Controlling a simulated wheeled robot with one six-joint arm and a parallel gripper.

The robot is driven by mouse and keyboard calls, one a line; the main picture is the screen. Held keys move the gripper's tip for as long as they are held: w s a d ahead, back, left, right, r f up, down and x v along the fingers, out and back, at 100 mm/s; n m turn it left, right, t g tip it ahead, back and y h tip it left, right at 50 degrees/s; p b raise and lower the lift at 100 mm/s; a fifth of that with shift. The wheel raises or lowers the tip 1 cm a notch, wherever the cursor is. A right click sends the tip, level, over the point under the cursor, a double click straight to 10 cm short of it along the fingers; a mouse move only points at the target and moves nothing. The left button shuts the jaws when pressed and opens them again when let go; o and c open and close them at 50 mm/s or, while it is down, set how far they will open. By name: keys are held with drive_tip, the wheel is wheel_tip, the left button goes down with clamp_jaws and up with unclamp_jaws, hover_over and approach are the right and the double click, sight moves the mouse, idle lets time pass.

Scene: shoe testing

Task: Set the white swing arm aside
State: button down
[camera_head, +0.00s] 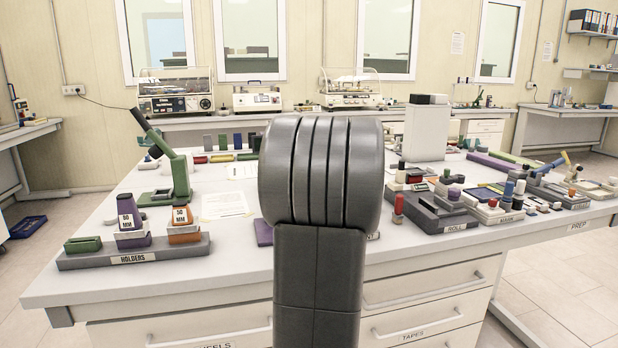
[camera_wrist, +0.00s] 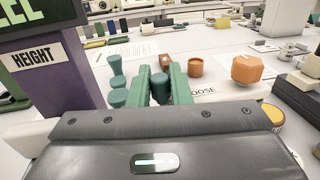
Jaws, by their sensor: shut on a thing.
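My gripper (camera_wrist: 164,68) shows in the wrist view as two green fingers beyond a grey body. It is shut on a dark green cylindrical piece (camera_wrist: 159,88) between the fingers; whether that piece belongs to the swing arm I cannot tell. A white part (camera_wrist: 38,134) shows left of the grey body, beside a purple post (camera_wrist: 58,82) marked HEIGHT. It may be the white swing arm, mostly hidden by the gripper body. In the head view my dark grey arm fills the middle and hides the gripper.
Green cylinders (camera_wrist: 117,82) stand left of the fingers; an orange block (camera_wrist: 247,69) and a small orange cylinder (camera_wrist: 195,67) stand right. In the head view, a HOLDERS rack (camera_head: 135,255) and a green stand (camera_head: 178,172) are at left, with crowded racks (camera_head: 440,212) at right.

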drive_tip(key=shift+r, duration=0.2)
drive_tip(key=c, duration=1.6)
unclamp_jaws()
drive_tip(key=shift+o, duration=1.1)
drive_tip(key=shift+w+f, duration=0.1)
drive_tip(key=shift+w, duration=0.05)
drive_tip(key=shift+s+f, duration=0.1)
drive_tip(key=shift+s, duration=0.4)
drive_tip(key=s, duration=1.3)
drive_tip(key=shift+d, duration=0.35)
drive_tip(key=shift+w, duration=0.1)
drive_tip(key=w, duration=1.3)
drive_tip(key=shift+w+a, duration=0.35)
